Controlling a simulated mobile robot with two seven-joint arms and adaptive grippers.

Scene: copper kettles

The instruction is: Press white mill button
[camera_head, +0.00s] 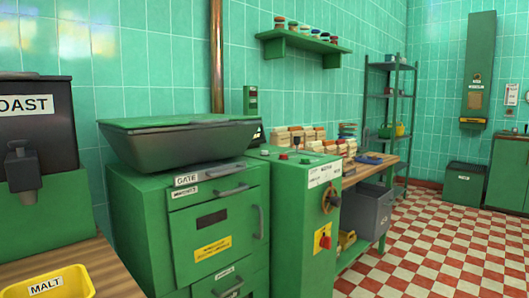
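A green machine with a large dark-green hopper (190,143) stands left of centre; its front has drawers, one labelled "GATE". Beside it, to the right, is a green control cabinet (290,215) with a red button (283,156) and other small controls on its top. A white mill button cannot be made out clearly at this size. The cabinet's side carries a handwheel (331,199) and a red switch on a yellow plate (323,239). Neither of my grippers is in view.
A yellow tray labelled "MALT" (50,284) sits on a wooden counter (80,258) at the lower left, below a dark machine (36,118). A workbench (372,166) and a shelf rack (392,120) stand beyond the cabinet. Checkered floor (440,240) lies open at right.

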